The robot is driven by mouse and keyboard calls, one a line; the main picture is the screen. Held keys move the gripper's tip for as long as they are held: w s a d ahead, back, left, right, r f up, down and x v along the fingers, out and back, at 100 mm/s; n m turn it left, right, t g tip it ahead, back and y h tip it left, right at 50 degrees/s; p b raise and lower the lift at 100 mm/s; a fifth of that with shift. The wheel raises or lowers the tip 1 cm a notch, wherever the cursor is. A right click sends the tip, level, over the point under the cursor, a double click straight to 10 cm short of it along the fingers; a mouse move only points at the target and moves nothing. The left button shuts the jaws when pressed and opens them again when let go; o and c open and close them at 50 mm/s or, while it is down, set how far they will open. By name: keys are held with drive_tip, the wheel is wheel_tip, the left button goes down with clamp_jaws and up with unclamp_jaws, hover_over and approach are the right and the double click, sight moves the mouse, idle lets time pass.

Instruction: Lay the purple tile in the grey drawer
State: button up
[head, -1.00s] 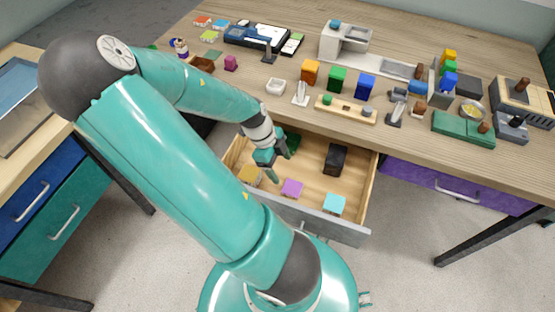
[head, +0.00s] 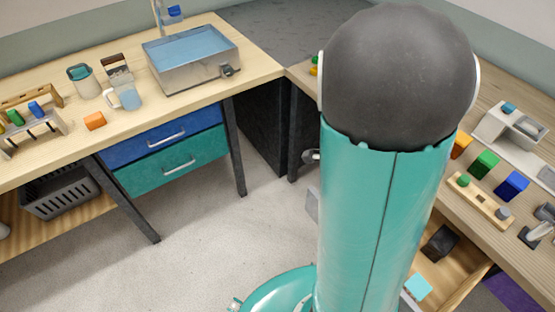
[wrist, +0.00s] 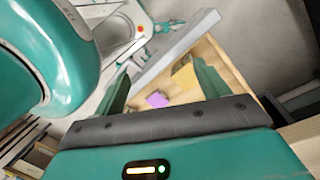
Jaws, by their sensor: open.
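The purple tile (wrist: 157,100) lies on the wooden floor of the open grey drawer, seen in the wrist view between my fingers but beyond them. The drawer's grey front (wrist: 178,48) crosses the top of that view. A yellow block (wrist: 186,76) is beside the tile, partly behind my right finger. My gripper (wrist: 161,72) is open and empty. In the head view my arm hides my gripper, the purple tile and most of the drawer; part of the drawer's wooden inside (head: 462,272) shows at lower right, with a cyan tile (head: 418,286) and a black block (head: 440,242).
The right desk holds a green block (head: 484,163), a blue block (head: 511,186) and a wooden bar (head: 480,202). The left desk has a metal basin (head: 192,58), a blue drawer (head: 160,134) and a teal drawer (head: 175,163), both shut. The floor between is clear.

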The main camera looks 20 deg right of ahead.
drive_tip(key=a+r+n+t, duration=0.3)
drive_tip(key=a+r+n, duration=0.5)
drive_tip(key=r+n, duration=0.3)
drive_tip(key=a+r+n+t+h, duration=0.1)
drive_tip(key=a+r+n+t, duration=0.2)
drive_tip(key=a+r+n, duration=0.5)
wheel_tip(320, 180, up, 4)
drive_tip(key=n, duration=0.4)
drive_tip(key=shift+s+a+t, duration=0.25)
drive_tip(key=shift+t, duration=0.15)
